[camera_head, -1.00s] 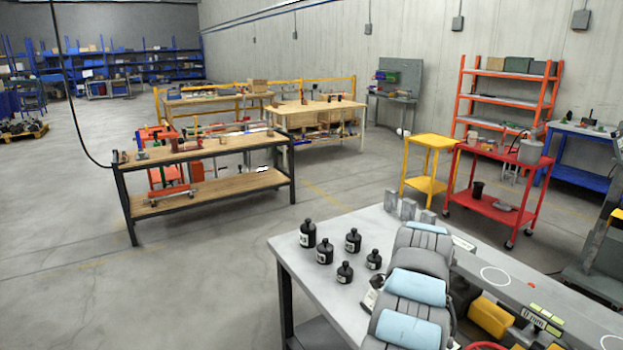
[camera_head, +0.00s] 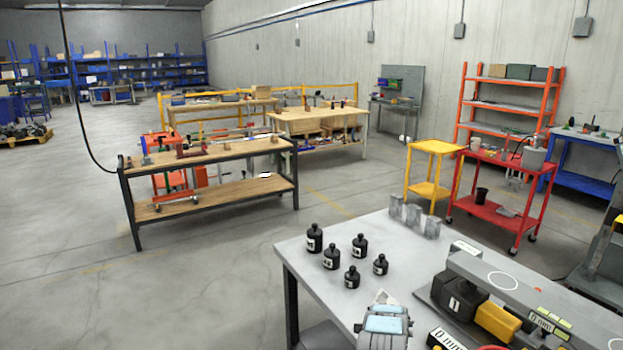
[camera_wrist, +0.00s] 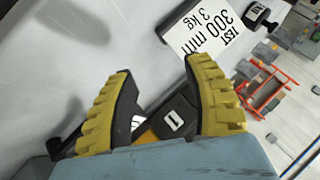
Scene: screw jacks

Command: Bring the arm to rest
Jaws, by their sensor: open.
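My gripper (camera_wrist: 158,75) shows in the wrist view with its two yellow ridged fingers spread wide apart. Nothing is held between them. Beyond and below the fingers lies a black block with a white "1" label (camera_wrist: 173,119), partly hidden by my own blue-grey link. The same black block (camera_head: 460,298) stands on the grey workbench (camera_head: 345,262) in the head view. In that view my arm shows at the bottom, and the gripper's fingers cannot be made out.
Several black screw jacks (camera_head: 332,257) stand at the bench's left side. Grey blocks (camera_head: 412,216) stand along its back edge. A yellow block (camera_head: 494,321) and a long grey beam (camera_head: 530,294) lie at the right. Open floor (camera_head: 200,290) extends to the left.

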